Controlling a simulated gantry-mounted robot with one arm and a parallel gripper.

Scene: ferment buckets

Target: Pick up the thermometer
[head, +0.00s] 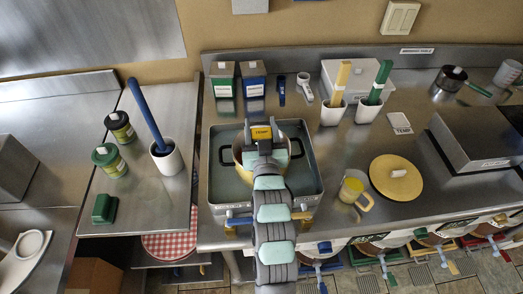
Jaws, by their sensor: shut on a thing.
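My gripper (263,143) is at the far end of my arm, above the pot (240,158) with black handles. A yellow block with a dark lettered band shows at the end of the arm. I cannot tell whether this block is part of my gripper. The fingertips are hidden from above by my wrist. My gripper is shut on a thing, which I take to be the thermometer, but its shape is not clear. A white card marked TEMP (400,122) lies bare on the bench to the right.
The pot stands in a grey basin (314,182). Behind it are green (223,87) and blue (252,86) boxes, a blue tool (282,92) and a white tool (304,86). White cups hold yellow and green paddles. A yellow lid (397,186) and yellow mug (352,190) stand right.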

